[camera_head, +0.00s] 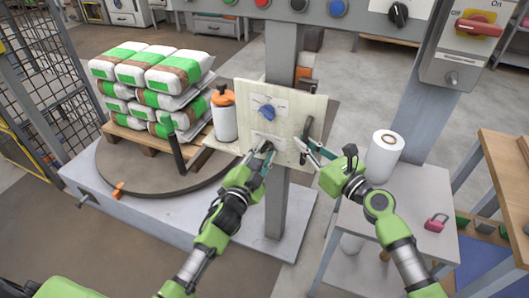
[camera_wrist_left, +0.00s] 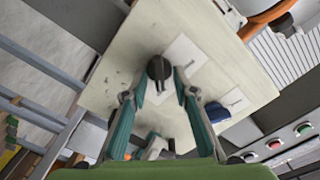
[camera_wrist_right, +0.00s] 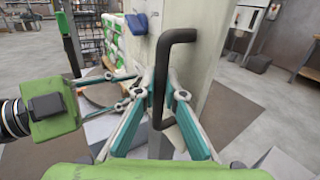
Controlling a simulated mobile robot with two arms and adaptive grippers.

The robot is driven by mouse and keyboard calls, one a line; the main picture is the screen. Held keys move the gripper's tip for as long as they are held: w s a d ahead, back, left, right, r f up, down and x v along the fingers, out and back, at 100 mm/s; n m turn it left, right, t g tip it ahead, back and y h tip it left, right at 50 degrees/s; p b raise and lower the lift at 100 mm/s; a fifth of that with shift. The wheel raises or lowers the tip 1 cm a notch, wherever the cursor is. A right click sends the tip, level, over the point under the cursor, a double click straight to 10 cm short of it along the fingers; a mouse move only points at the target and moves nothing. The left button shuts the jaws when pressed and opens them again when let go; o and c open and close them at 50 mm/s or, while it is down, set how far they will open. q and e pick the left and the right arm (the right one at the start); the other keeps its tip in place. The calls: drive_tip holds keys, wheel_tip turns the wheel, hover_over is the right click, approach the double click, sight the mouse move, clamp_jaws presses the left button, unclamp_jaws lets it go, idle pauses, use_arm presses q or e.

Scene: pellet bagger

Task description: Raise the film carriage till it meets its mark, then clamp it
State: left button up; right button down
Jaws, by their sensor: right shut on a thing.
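The film carriage appears as a cream plate (camera_head: 300,104) on a grey column (camera_head: 281,55). It carries a blue pointer knob (camera_head: 266,112), a black bar handle on its right side and a black clamp knob low down. My right gripper (camera_head: 313,150) is shut on the black handle (camera_wrist_right: 174,38); in the right wrist view its fingers sit on both sides of the bar. My left gripper (camera_head: 265,155) is open at the black knob (camera_wrist_left: 159,70), one finger on each side; contact is unclear. I cannot make out the carriage's mark.
An orange-capped white bottle (camera_head: 224,112) stands left of the plate. Stacked green-and-white bags (camera_head: 150,75) sit on a pallet on a turntable (camera_head: 140,165). A side table at right holds a white film roll (camera_head: 384,155) and a pink padlock (camera_head: 436,222). A red switch (camera_head: 480,26) is at upper right.

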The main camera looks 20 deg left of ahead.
drive_tip(key=shift+r, duration=0.1)
use_arm(q)
drive_tip(key=s, duration=1.2)
drive_tip(key=shift+a, duration=0.45)
use_arm(e)
drive_tip(key=c, duration=2)
unclamp_jaws()
drive_tip(key=shift+c, duration=0.2)
